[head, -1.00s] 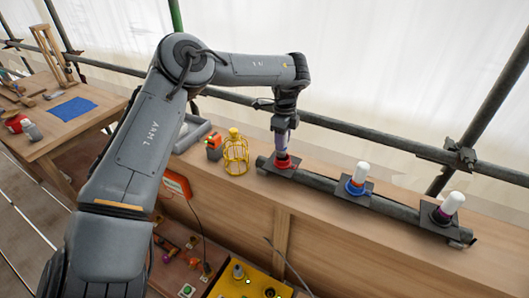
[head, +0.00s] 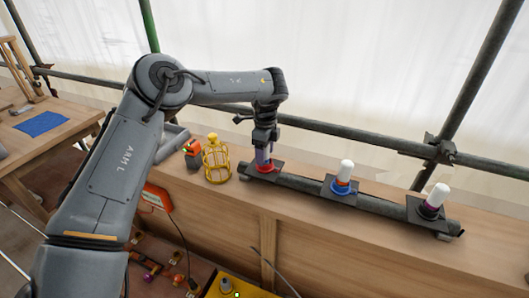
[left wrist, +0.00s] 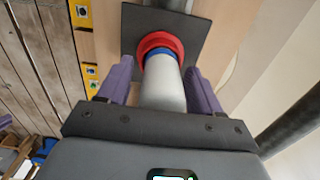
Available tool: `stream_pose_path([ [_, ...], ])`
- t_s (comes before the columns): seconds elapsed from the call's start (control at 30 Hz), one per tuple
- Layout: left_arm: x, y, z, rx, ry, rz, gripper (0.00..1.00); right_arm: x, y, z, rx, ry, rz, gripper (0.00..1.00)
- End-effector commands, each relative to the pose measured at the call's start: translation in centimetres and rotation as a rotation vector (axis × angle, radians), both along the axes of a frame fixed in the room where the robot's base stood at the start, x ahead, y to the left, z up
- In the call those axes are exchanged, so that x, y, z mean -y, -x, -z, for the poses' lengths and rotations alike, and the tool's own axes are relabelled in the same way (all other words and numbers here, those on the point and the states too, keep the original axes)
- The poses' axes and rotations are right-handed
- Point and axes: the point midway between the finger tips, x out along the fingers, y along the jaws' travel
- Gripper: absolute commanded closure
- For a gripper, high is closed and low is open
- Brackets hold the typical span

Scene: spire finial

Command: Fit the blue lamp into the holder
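A white lamp with a blue band (left wrist: 163,85) stands in the red-ringed holder (left wrist: 152,42) on a dark square plate. My left gripper (left wrist: 160,66) is above that holder, its purple fingers on either side of the lamp. A narrow gap shows beside the lamp, so the fingers look open around it. In the head view my left gripper (head: 263,153) points down over the same red ring (head: 261,170) and mostly hides the lamp. My right gripper is not in view.
A blue-ringed holder (head: 342,189) and a dark holder (head: 429,212) sit farther right on the pipe, each with a white lamp. A yellow cage (head: 217,163) and an orange-and-black device (head: 191,153) stand left of the red holder. A scaffold rail runs behind.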

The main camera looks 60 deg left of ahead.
Motion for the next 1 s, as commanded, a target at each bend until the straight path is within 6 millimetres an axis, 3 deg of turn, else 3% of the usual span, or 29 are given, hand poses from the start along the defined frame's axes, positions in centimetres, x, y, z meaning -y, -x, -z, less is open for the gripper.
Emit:
stream_pose_path([
  [0.37, 0.0, -0.1, -1.2, 0.002, 0.000, 0.000, 0.35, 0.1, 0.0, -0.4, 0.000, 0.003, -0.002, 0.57],
  [0.8, 0.0, -0.1, -8.7, 0.002, -0.003, 0.000, 0.35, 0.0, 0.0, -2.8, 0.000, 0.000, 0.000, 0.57],
  [1.0, -0.1, 0.0, -11.1, 0.002, -0.001, -0.002, 0.35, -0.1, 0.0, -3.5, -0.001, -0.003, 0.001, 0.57],
])
